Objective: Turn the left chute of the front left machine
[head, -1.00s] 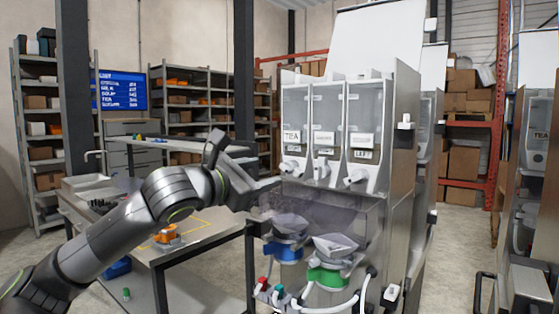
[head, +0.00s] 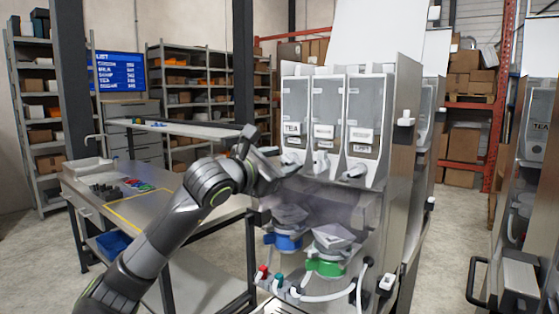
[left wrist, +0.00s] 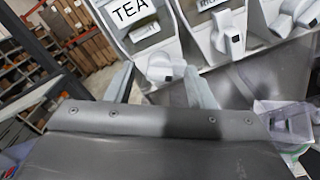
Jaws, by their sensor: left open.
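The front left machine (head: 408,170) stands at the middle right of the head view, with three clear canisters in a row. Its left canister bears a TEA label (head: 292,128). The white left chute (head: 291,158) is below that label, and it also shows in the left wrist view (left wrist: 165,66). My left gripper (head: 288,168) is at this chute, partly hiding it. In the left wrist view the two fingers of the left gripper (left wrist: 160,88) are apart, with the chute between and just beyond their tips. I cannot tell whether they touch it. My right gripper is not in view.
Below the chutes are a blue-collared funnel (head: 287,240) and a green-collared funnel (head: 327,265) with hoses. The middle chute (head: 321,160) is close on the right. A steel table (head: 150,205) stands left, and another machine (head: 525,220) is at the far right.

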